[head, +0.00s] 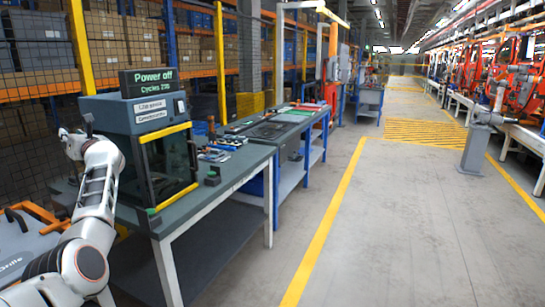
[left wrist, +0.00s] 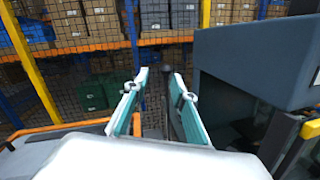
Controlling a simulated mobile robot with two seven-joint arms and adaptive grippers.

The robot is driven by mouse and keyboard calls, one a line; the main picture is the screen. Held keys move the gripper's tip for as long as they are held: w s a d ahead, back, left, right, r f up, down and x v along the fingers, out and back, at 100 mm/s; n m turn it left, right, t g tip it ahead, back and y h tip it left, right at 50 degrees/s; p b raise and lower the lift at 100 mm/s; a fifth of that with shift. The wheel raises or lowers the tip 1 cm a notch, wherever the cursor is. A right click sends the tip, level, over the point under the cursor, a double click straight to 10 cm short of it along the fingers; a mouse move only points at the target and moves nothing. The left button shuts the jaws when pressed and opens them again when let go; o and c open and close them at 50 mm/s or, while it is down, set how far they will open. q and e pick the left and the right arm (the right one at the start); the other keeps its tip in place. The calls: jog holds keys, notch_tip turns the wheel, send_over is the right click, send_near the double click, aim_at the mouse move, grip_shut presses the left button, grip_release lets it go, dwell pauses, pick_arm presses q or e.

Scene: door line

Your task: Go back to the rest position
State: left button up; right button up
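My left arm comes in at the lower left of the head view, and its gripper (head: 68,134) is raised beside the left side of the test machine (head: 150,112). In the left wrist view the two teal and white fingers (left wrist: 159,82) stand apart, with a gap between them. A dark upright bar shows in that gap; I cannot tell how far behind the fingers it is. The machine's grey housing (left wrist: 255,65) is to the right of the fingers, apart from them. The machine's sign reads "Power off". My right gripper is not in view.
The machine stands on a workbench (head: 235,172) with tools and a small dark box. A grey cart with orange handles (head: 35,215) is at the lower left, near my arm. Mesh fencing and box shelves are behind. The grey floor (head: 385,230) at the right is clear.

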pick_arm(q)
jog(key=s+d+f+m+t+h, duration=0.3)
jog(key=s+d+f+m+h, duration=0.15)
jog(key=d+f+m, duration=0.6)
jog(key=s+d+f+m+t+h, duration=0.2)
jog(key=s+d+f+m+h, duration=0.4)
jog(key=f+m, duration=0.7)
jog(key=s+d+f+m+t+h, duration=0.3)
jog(key=d+f+m, duration=0.65)
jog(key=f, duration=0.45)
jog(key=s+d+f+m+g+h, duration=0.4)
jog(key=s+d+f+m, duration=0.6)
jog(key=s+f, duration=0.4)
jog(key=s+d+f+m+g, duration=0.1)
jog(key=s+d+f, duration=0.1)
jog(key=s, duration=0.5)
jog(key=s+d+f+m+g+h, duration=0.1)
jog(key=s+d+f+m, duration=0.1)
jog(key=s+d, duration=0.2)
jog(key=s+d+f+m+g, duration=0.1)
jog(key=s+d, duration=0.3)
jog(key=s, duration=0.6)
jog(key=shift+f+m+g, duration=0.4)
jog(key=shift+m+g, duration=0.1)
jog(key=shift+m, duration=0.2)
